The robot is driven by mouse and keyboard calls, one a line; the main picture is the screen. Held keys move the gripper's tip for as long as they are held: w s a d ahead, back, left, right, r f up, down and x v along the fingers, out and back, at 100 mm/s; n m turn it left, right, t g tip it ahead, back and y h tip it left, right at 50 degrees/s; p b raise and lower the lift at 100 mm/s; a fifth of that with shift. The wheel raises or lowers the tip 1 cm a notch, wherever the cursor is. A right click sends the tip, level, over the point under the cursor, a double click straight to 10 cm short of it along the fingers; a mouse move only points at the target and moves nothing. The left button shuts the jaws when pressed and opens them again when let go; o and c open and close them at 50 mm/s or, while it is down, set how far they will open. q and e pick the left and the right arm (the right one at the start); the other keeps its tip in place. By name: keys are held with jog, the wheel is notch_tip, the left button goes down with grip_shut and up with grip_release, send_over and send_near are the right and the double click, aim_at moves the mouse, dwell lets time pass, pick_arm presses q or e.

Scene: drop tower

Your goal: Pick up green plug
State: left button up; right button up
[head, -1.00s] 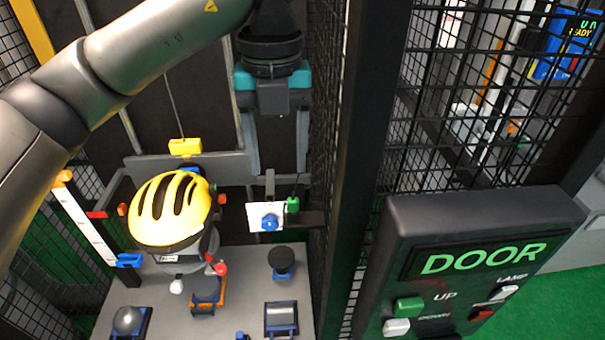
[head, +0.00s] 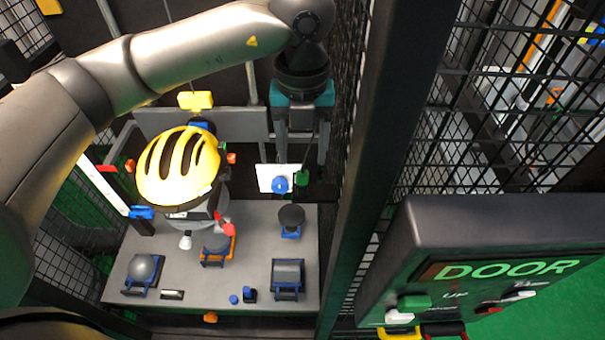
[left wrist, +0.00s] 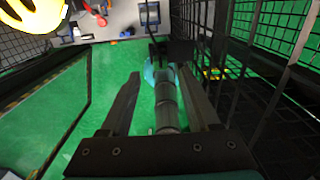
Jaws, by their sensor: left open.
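The green plug (head: 302,179) is a small dark green piece beside a white card (head: 270,178) with a blue knob (head: 280,185). A thin dark cable rises above the plug. My left gripper (head: 303,160) points down, open, with its two fingers spread around the space just above the plug. It is not closed on anything. In the left wrist view, the open left gripper (left wrist: 160,78) has a grey cylinder (left wrist: 167,105) and a teal piece (left wrist: 150,74) between its fingers; I cannot tell whether these belong to the plug. My right gripper is not in view.
A dark post and mesh wall (head: 365,150) stand close right of the gripper. A yellow helmet (head: 178,170) is to the left. Several small fixtures sit on the grey platform (head: 190,290) below. A DOOR control box (head: 480,265) is at lower right.

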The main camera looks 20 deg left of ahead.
aim_at(303, 172)
pick_arm(q)
jog(key=shift+f, duration=0.3)
notch_tip(303, 172, down, 4)
jog(key=shift+r+p, duration=0.15)
jog(key=shift+p, duration=0.65)
jog(key=shift+f, duration=0.5)
grip_shut()
